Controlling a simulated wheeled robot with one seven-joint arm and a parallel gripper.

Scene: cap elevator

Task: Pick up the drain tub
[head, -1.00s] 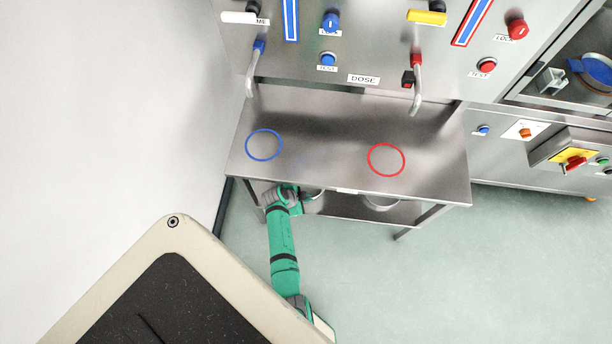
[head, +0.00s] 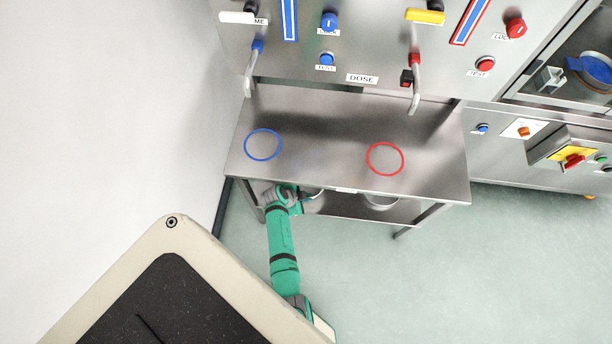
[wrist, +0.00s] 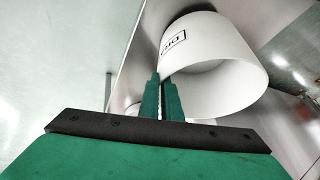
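The drain tub is a white round tub (wrist: 215,65) with a black-framed label. It fills the upper middle of the wrist view, tilted there by the camera angle. My gripper (wrist: 162,80) has its two green fingers close together at the tub's near-left rim. A thin pale strip shows between them, and they look shut on the tub's wall. In the head view my gripper (head: 303,199) is partly hidden under the front edge of the steel table (head: 320,165). Only a pale rim of a tub shows beside it.
Another pale rim (head: 381,203) shows on the lower shelf to the right. The tabletop above carries a blue ring (head: 262,130) and a red ring (head: 385,144). A table leg (head: 420,222) stands at right. Open floor (head: 480,270) lies in front; a white wall is at left.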

